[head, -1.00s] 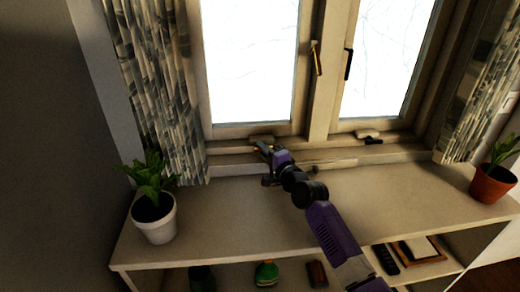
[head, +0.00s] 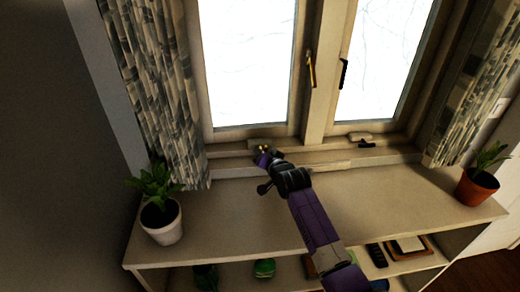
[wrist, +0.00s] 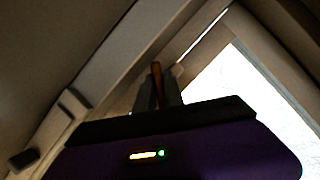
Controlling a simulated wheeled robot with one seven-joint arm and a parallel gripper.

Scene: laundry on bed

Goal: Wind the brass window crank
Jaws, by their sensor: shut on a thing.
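The brass window crank (head: 264,148) sits at the foot of the left window, on a pale housing on the sill; it is small and partly hidden by my gripper. My gripper (head: 262,152) reaches to it from the front. In the wrist view a brown-gold handle (wrist: 156,72) stands between my two dark fingers, and my gripper (wrist: 158,88) is shut on it. The rest of the crank's arm is hidden behind the purple gripper body.
A black crank (head: 367,143) is at the right window's foot. A brass latch (head: 311,70) and a black latch (head: 343,73) are higher up. Potted plants stand left (head: 162,222) and right (head: 477,188) on the shelf top (head: 225,225). A patterned curtain (head: 165,90) hangs close at left.

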